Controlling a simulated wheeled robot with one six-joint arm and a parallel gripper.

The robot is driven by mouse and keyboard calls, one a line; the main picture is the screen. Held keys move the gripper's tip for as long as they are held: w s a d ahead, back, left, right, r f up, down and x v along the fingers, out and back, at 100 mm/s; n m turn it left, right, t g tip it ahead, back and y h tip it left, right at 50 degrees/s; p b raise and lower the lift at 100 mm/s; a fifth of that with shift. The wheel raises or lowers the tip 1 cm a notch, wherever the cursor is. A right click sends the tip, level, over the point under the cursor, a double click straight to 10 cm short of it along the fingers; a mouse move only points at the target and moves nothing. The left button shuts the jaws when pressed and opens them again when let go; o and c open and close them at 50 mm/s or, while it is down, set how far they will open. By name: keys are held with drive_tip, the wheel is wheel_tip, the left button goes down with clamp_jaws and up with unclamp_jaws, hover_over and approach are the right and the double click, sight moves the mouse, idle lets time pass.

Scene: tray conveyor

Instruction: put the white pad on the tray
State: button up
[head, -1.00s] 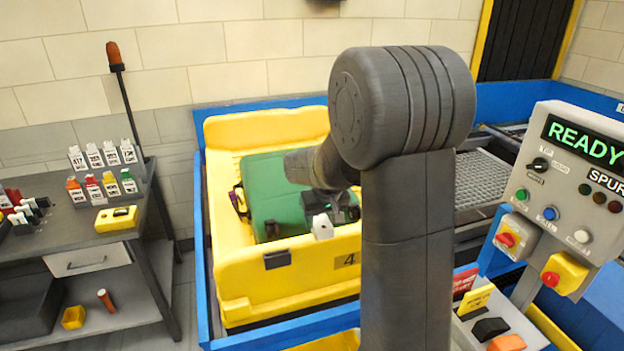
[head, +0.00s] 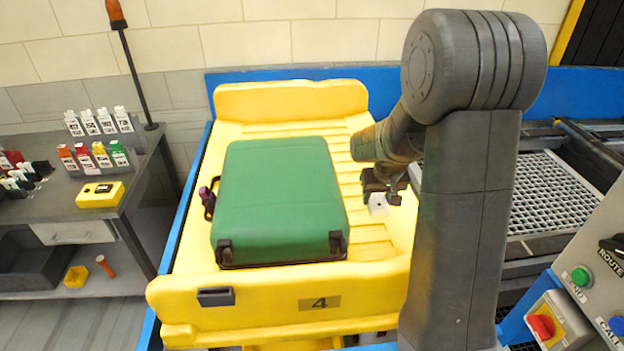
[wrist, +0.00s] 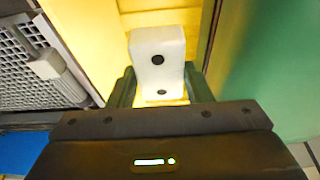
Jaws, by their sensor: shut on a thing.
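The white pad (head: 378,205) is a small white block in my gripper (head: 383,190), held over the right part of the yellow tray (head: 330,91). In the wrist view the pad (wrist: 158,58) shows dark round dots and sits between the two fingers of my gripper (wrist: 160,88), which is shut on it. The tray's yellow floor (wrist: 197,15) lies behind the pad. I cannot tell whether the pad touches the tray.
A green suitcase (head: 280,195) lies in the tray, left of my gripper. Metal grating (head: 550,190) is right of the tray, with a control panel (head: 600,290) in front. A grey bench (head: 80,220) stands at the left.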

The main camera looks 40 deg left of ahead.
drive_tip(key=b, duration=0.4)
hover_over(367, 246)
drive_tip(key=d, duration=0.1)
drive_tip(key=f, duration=1.3)
drive_tip(key=shift+s+d, duration=0.1)
drive_tip(key=shift+s, duration=0.2)
drive_tip(key=shift+f+b, duration=1.1)
drive_tip(key=shift+f, duration=1.25)
drive_tip(key=shift+f, duration=0.2)
drive_tip(key=o, duration=1)
drive_tip(key=shift+r, duration=0.1)
drive_tip(key=p+v, duration=0.5)
drive_tip(key=v, duration=0.7)
drive_tip(key=shift+s+r+p, duration=0.1)
drive_tip(key=shift+p, duration=0.3)
